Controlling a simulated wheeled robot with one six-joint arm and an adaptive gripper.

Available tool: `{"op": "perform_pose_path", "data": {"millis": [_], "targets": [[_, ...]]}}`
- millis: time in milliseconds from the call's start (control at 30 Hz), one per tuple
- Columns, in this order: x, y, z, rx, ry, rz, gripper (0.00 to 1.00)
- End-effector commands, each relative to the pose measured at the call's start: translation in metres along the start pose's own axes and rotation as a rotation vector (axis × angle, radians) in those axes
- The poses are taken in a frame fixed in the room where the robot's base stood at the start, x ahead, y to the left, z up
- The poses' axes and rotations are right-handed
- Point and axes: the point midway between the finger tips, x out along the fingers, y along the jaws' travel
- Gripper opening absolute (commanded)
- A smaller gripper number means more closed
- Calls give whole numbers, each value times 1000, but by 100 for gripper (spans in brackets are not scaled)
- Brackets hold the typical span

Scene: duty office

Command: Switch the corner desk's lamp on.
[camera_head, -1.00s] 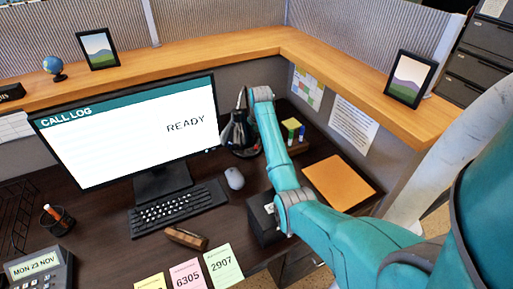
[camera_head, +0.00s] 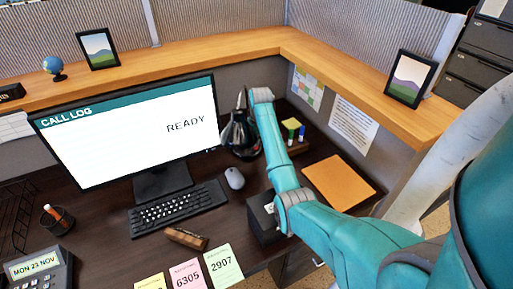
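The desk lamp (camera_head: 239,137) is black and stands at the back of the corner desk, right of the monitor. Its dark shade shows just left of my teal arm. No glow shows on it. My arm reaches from the lower right to the back of the desk, and its wrist end is beside and above the lamp. My gripper is dark and blends with the lamp there, so its fingers cannot be made out. Whether it touches the lamp cannot be told. The lamp's switch is not discernible.
The monitor (camera_head: 130,128) reads READY, with a keyboard (camera_head: 178,208) and mouse (camera_head: 234,178) in front. A black box (camera_head: 263,220) is close beside my arm. A pen organiser (camera_head: 294,131) and orange folder (camera_head: 338,181) lie to the right. A wooden ledge (camera_head: 240,46) runs behind.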

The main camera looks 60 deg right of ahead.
Motion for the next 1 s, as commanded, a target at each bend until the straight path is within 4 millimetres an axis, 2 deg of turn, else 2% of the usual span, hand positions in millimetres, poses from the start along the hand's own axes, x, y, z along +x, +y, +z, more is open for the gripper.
{"op": "perform_pose_path", "data": {"millis": [1000], "targets": [[13, 0, 2, 0, 0, 0, 0]]}}
